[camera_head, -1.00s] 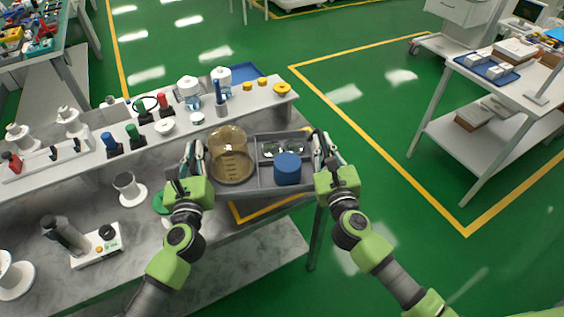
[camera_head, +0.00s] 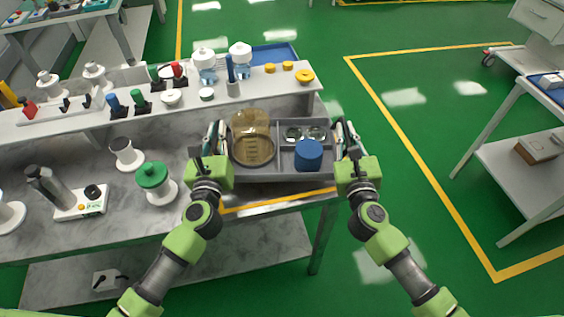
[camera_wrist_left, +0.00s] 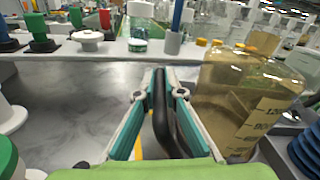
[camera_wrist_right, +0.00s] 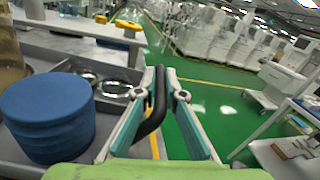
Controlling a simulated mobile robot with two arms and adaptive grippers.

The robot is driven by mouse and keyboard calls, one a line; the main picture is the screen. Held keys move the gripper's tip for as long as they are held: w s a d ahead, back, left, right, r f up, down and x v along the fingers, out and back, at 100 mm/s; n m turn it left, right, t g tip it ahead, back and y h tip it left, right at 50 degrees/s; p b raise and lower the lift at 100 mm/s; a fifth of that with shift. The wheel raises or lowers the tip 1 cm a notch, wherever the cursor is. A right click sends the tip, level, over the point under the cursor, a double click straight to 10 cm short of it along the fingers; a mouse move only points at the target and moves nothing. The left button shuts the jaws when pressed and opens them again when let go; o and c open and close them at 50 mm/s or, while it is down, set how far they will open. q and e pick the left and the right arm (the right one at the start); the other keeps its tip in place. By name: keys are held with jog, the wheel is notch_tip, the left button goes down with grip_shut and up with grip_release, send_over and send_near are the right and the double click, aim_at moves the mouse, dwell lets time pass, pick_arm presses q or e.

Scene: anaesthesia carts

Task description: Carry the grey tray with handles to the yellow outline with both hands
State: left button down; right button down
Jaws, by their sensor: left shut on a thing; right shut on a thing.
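The grey tray with handles (camera_head: 275,177) is in front of me at the bench's right end, roughly level. It holds an amber jar (camera_head: 252,140), a blue round stack (camera_head: 308,155) and small glass dishes (camera_head: 305,134). My left gripper (camera_head: 216,138) is shut on its left black handle (camera_wrist_left: 168,122). My right gripper (camera_head: 346,135) is shut on its right black handle (camera_wrist_right: 152,120). A strip of the yellow outline (camera_head: 278,200) shows on the bench top just in front of the tray; the tray hides the rest. I cannot tell whether the tray touches the bench.
A raised white shelf (camera_head: 140,113) with bottles and knobs runs behind the tray. A green-topped container (camera_head: 155,182) and a white device (camera_head: 82,203) stand to the left. The bench's right edge is close; green floor lies beyond it.

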pick_arm(q)
jog(key=shift+a+r, duration=0.2)
jog(key=shift+a, duration=0.15)
